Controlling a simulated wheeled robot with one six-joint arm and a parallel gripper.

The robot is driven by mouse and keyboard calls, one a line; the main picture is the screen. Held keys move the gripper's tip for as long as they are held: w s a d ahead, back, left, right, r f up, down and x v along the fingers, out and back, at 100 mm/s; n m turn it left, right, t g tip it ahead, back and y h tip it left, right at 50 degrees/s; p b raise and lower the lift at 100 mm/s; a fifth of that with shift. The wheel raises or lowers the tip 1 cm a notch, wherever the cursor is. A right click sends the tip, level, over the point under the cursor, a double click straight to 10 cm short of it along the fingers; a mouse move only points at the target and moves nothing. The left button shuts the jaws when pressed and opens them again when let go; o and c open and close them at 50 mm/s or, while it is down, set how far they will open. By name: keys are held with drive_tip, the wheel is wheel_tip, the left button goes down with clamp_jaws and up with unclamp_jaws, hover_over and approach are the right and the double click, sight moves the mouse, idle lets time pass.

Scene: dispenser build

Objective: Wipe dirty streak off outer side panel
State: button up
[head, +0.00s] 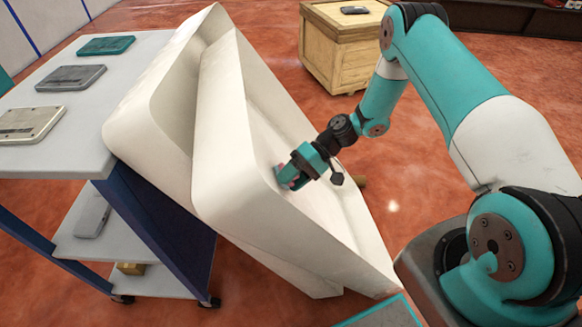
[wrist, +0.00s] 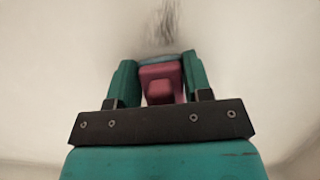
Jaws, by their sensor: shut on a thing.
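A large off-white panel (head: 255,200) leans tilted against a cart in the head view. A dark grey streak (wrist: 167,22) runs up its pale surface in the wrist view, just beyond my gripper's tips. My gripper (head: 283,178) is at the inner face of the panel in the head view. In the wrist view my gripper (wrist: 160,75) is shut on a pinkish-red block (wrist: 162,84) with a blue-grey edge at its far end. That edge is close to the panel; I cannot tell whether it touches. The near end of the streak is hidden behind the block.
The cart's grey top (head: 75,130) holds several flat devices, and its lower shelves hold more items. A wooden crate (head: 340,50) stands behind on the reddish floor (head: 270,30). The panel's raised rims border the area around my gripper.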

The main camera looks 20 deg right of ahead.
drive_tip(key=shift+s+a+p, duration=0.2)
drive_tip(key=shift+s+p, duration=0.2)
drive_tip(key=shift+s, duration=0.4)
drive_tip(key=shift+s+a+p, duration=0.15)
drive_tip(key=shift+s+p, duration=0.25)
drive_tip(key=shift+s, duration=0.4)
drive_tip(key=shift+s+a+p, duration=0.2)
drive_tip(key=shift+s+p, duration=0.2)
drive_tip(key=shift+s, duration=0.4)
drive_tip(key=shift+s+a+r+p, duration=0.15)
drive_tip(key=shift+s+p, duration=0.3)
drive_tip(key=shift+s, duration=0.35)
drive_tip(key=shift+s+a+f+p, duration=0.1)
drive_tip(key=shift+s+p, duration=0.3)
drive_tip(key=shift+s, duration=0.7)
drive_tip(key=s+p+v, duration=0.1)
drive_tip(key=p+v, duration=0.2)
drive_tip(key=v, duration=0.3)
drive_tip(key=shift+s, duration=0.4)
drive_tip(key=shift+d+r, duration=0.1)
drive_tip(key=shift+s+d+r+p, duration=0.1)
drive_tip(key=shift+d+r+p, duration=0.3)
drive_tip(key=shift+d, duration=0.2)
drive_tip(key=shift+s+d+r+p, duration=0.1)
drive_tip(key=shift+d+r+p, duration=0.25)
drive_tip(key=shift+d, duration=0.25)
